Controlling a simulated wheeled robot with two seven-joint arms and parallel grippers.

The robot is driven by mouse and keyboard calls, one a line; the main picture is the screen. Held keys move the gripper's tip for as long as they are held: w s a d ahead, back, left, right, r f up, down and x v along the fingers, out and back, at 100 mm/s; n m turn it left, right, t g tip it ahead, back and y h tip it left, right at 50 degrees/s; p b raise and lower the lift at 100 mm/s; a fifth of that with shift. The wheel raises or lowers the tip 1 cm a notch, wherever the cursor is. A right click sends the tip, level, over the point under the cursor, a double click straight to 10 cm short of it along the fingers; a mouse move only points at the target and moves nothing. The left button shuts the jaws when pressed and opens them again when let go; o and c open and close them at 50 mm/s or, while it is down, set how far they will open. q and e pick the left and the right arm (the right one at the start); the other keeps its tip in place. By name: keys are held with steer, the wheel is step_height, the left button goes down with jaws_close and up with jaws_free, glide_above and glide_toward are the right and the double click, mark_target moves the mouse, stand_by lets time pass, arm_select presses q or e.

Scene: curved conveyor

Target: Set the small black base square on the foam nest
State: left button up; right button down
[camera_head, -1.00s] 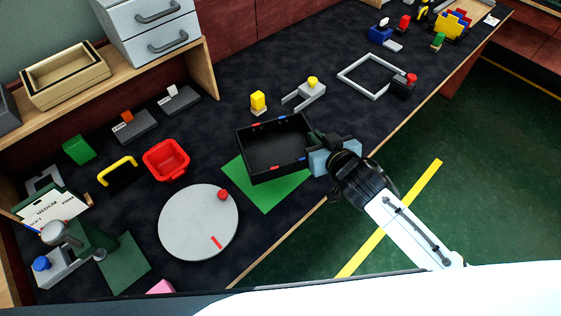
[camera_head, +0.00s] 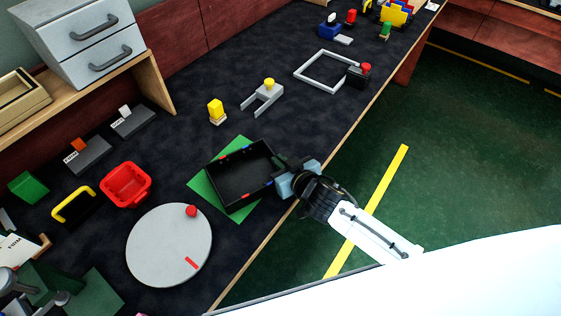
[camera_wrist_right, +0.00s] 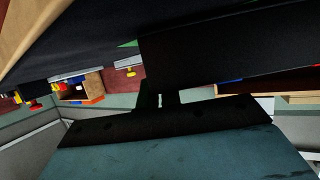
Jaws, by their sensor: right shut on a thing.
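The small black base (camera_head: 238,178) is a shallow open black tray with red and blue marks on its rim. It lies over a green square mat (camera_head: 201,186), which looks like the foam nest. Green shows along its left, upper and lower-right sides; I cannot tell whether it touches the mat. My right gripper (camera_head: 279,173) is shut on the tray's right wall. In the right wrist view the gripper fingers (camera_wrist_right: 160,96) meet the dark tray wall (camera_wrist_right: 230,45), which hides most of the mat. My left gripper is not in view.
A round grey disc (camera_head: 165,250) with a red knob lies left of the mat, with a red bin (camera_head: 126,184) behind it. A yellow block (camera_head: 216,110), a grey fork-shaped piece (camera_head: 263,97) and a grey square frame (camera_head: 318,70) stand farther back. The table edge (camera_head: 270,240) runs close on the right.

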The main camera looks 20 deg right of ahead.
steer(key=c, duration=2)
jaws_free()
steer(key=shift+f, duration=0.2)
steer(key=o, duration=0.4)
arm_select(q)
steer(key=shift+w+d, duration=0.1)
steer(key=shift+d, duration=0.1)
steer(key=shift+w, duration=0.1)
arm_select(e)
steer(key=shift+r, duration=0.1)
